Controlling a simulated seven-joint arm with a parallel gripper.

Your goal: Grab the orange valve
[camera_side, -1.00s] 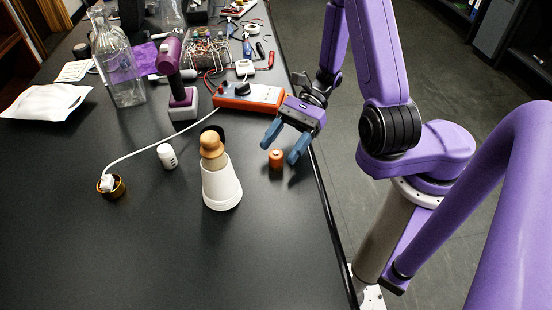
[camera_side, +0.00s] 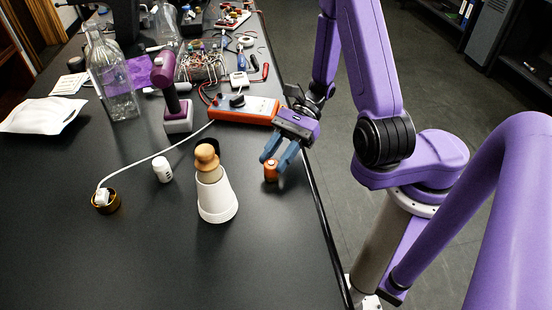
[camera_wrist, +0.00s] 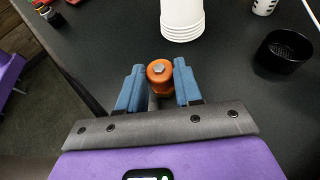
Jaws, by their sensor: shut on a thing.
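The orange valve (camera_side: 271,171) is a small upright cylinder on the black table near its right edge. In the wrist view the valve (camera_wrist: 160,72) shows a grey hex-shaped top and sits between the two blue fingers. My gripper (camera_side: 276,158) is low at the valve, its fingers on either side of it. In the wrist view my gripper (camera_wrist: 159,88) is shut on the valve.
A white cone-shaped vessel with a wooden ball top (camera_side: 216,198) stands left of the valve. The front of the table is clear.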

